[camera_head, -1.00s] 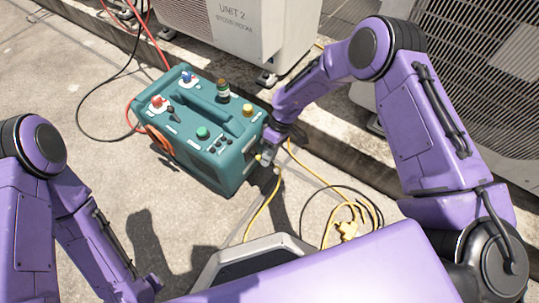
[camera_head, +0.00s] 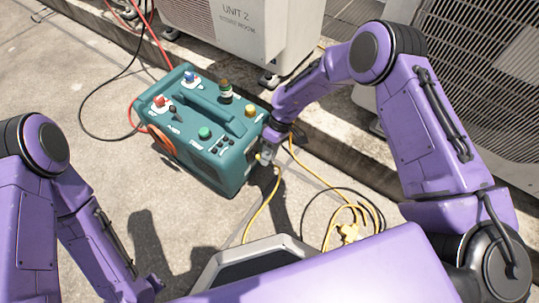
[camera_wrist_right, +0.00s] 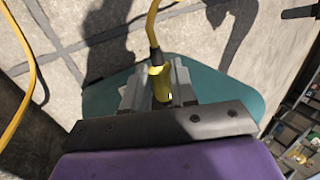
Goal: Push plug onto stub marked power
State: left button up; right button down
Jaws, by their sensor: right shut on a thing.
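The teal machine (camera_head: 190,145) stands on the concrete, with knobs and buttons on its top and a handle. Its teal side also shows in the right wrist view (camera_wrist_right: 235,90). My right gripper (camera_wrist_right: 160,88) is shut on a yellow plug (camera_wrist_right: 160,82) whose yellow cable leads away from it. In the head view my right gripper (camera_head: 266,155) is at the machine's right end face. The stub and any power mark are hidden, and I cannot tell whether the plug touches the stub. My left arm is at the lower left; its gripper is not clearly visible.
A coil of yellow cable with a yellow connector (camera_head: 348,232) lies on the ground at the right. The white condenser unit (camera_head: 240,35) stands behind on a concrete kerb (camera_head: 335,160). Red and black leads run at the left.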

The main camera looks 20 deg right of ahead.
jog(key=c, duration=0.8)
grip_release()
jog(key=shift+s+d+p, duration=0.75)
jog(key=shift+s+p, duration=0.05)
jog(key=shift+s, duration=0.2)
jog(key=shift+s+d+p, duration=0.75)
jog(key=shift+s, duration=0.25)
jog(key=shift+s+d+p, duration=0.75)
jog(key=shift+s+p, duration=0.05)
jog(key=shift+s, duration=0.2)
